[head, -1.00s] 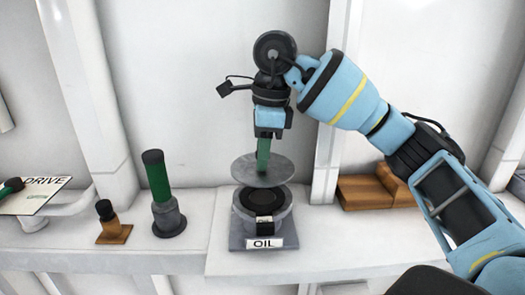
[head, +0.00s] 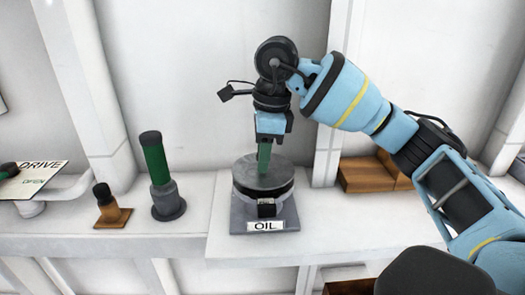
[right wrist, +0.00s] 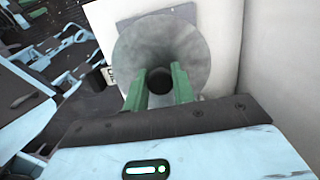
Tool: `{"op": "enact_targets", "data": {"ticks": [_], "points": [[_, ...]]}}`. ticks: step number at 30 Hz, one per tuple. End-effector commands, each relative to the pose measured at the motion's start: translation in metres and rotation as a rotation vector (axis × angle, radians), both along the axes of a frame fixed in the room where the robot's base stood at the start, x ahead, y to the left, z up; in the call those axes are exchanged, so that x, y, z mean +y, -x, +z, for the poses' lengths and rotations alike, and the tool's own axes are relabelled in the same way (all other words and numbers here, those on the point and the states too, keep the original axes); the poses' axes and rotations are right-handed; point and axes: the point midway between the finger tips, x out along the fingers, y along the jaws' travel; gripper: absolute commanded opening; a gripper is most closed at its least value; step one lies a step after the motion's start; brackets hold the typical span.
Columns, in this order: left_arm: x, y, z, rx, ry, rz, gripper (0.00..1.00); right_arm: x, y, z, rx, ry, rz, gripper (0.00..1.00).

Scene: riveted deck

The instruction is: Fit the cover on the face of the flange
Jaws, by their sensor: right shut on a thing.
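The cover (head: 250,178) is a grey round disc. My right gripper (head: 264,168) has green fingers pointing down and is shut on the cover's dark knob, which shows between the fingers in the right wrist view (right wrist: 159,80). The cover lies level over the flange (head: 246,199), a grey round body with a black upper band on a square base marked OIL. The cover hides the flange face. It looks on or very close to the face; I cannot tell whether they touch all round.
A green-handled post (head: 156,165) and a small black-capped part on a brown base (head: 108,207) stand left of the flange. A sign reading DRIVE (head: 38,178) is farther left. Brown blocks (head: 372,174) lie to the right. The shelf (head: 345,215) in front of them is clear.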

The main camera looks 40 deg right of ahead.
Motion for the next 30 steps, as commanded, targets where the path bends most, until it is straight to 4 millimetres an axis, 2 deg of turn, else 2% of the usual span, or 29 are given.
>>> {"op": "enact_targets", "data": {"ticks": [30], "points": [[0.0000,-0.0023,0.0019,-0.005,0.000,0.000,0.39,0.0000,0.0000,-0.0051,-0.001,0.000,0.000,0.00]]}}
